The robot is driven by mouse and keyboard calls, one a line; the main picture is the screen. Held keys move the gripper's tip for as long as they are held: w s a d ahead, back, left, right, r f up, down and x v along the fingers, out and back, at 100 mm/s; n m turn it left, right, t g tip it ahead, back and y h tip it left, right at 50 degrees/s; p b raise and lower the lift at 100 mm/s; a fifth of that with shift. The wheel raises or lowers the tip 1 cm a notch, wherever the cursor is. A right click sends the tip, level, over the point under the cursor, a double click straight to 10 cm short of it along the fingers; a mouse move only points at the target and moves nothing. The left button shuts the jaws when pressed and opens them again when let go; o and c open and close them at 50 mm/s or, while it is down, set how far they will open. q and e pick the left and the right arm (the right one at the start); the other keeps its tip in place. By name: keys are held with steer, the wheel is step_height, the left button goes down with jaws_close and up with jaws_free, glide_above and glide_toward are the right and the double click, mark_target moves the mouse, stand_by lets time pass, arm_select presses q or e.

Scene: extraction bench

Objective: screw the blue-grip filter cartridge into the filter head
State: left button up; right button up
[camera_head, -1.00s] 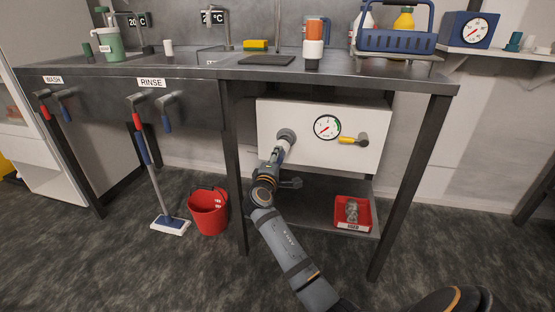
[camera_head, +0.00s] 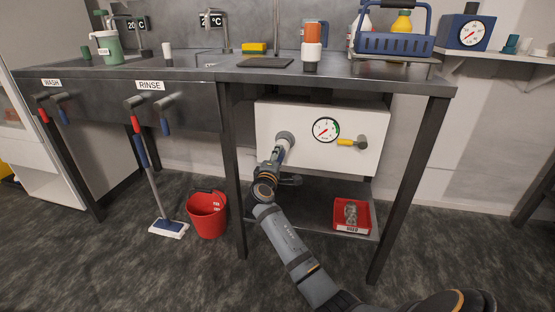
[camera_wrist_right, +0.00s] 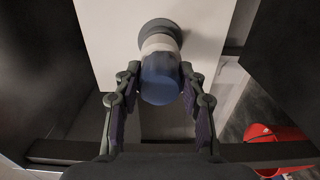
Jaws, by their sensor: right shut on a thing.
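The filter head is a grey round socket (camera_head: 285,138) on the left of the white panel box under the bench. It also shows in the right wrist view as a dark grey ring (camera_wrist_right: 160,27). The filter cartridge has a pale body (camera_wrist_right: 159,43) and a blue grip (camera_wrist_right: 160,80). Its pale end meets the ring, in line with it; how deep it is seated I cannot tell. My right gripper (camera_wrist_right: 159,84) is shut on the blue grip, one finger on each side. In the head view my right gripper (camera_head: 277,157) is just below the socket. My left gripper is not in view.
The box (camera_head: 377,118) carries a pressure gauge (camera_head: 326,129) and a yellow-handled valve (camera_head: 346,142) right of the socket. Below, a red tray (camera_head: 341,229) sits on the lower shelf. A bench leg (camera_head: 232,170) stands close left of my arm. A red bucket (camera_head: 207,214) stands on the floor.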

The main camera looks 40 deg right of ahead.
steer(key=shift+w+d, duration=0.3)
steer(key=shift+d, duration=0.1)
steer(key=m+b, duration=0.1)
steer(key=b, duration=0.1)
steer(key=f+m+b, duration=0.1)
steer(key=m+b, duration=0.6)
steer(key=shift+r, duration=0.2)
steer(key=shift+r+m, duration=0.2)
steer(key=shift+m, duration=0.4)
steer(key=shift+r, duration=0.2)
steer(key=o, duration=1.4)
steer(key=shift+c, duration=0.2)
steer(key=shift+a+f, duration=0.1)
steer(key=v, duration=1.2)
